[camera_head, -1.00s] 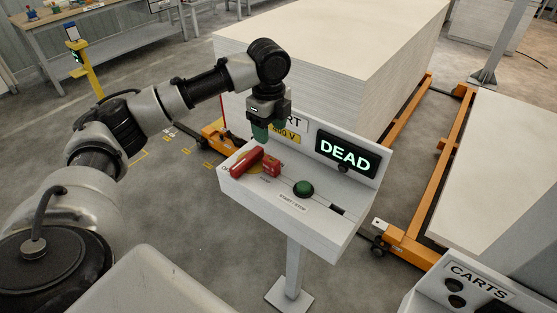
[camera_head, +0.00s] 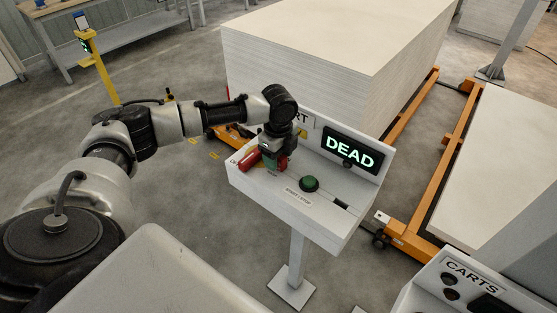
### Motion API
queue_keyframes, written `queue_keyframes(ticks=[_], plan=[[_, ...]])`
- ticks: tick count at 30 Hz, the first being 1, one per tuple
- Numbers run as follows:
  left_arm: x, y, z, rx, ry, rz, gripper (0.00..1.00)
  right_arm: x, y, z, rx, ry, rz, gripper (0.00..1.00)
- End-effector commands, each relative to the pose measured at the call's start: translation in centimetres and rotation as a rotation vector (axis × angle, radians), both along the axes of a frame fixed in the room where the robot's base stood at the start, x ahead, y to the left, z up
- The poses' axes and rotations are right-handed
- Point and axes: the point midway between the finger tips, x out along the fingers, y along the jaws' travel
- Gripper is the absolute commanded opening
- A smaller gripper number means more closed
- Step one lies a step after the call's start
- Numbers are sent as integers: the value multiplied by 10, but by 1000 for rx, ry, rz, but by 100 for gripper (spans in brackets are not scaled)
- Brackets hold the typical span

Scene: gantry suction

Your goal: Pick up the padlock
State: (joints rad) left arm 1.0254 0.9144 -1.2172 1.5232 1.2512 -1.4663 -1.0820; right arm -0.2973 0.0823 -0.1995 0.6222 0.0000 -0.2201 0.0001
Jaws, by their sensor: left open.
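The padlock (camera_head: 283,163) is a small red block on the sloped top of the white control console, in the head view. It sits just right of a larger red handle (camera_head: 249,159). My left gripper (camera_head: 272,164) points down right over the padlock, with its jaws open around or beside it. I cannot tell whether the fingers touch it. The gripper hides much of the padlock and its shackle. My right gripper is not in view.
The console (camera_head: 290,215) also bears a green button (camera_head: 309,184) and a lit DEAD display (camera_head: 348,151) on its back panel. A tall stack of pale boards (camera_head: 320,80) stands behind it. A CARTS panel (camera_head: 470,272) is at the lower right.

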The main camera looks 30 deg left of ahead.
Motion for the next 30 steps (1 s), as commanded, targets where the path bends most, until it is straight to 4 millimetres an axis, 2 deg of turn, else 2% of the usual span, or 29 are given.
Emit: queue_keyframes(ticks=[2, 13, 23, 30], plan=[[0, 0, 0, 0, 0, 0, 57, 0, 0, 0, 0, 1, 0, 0], [0, 0, 0, 0, 0, -1, 1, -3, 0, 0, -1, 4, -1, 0], [0, 0, 4, 0, -1, -1, 1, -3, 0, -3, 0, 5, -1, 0], [2, -1, 31, -2, -6, -1, 1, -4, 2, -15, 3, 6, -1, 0]])
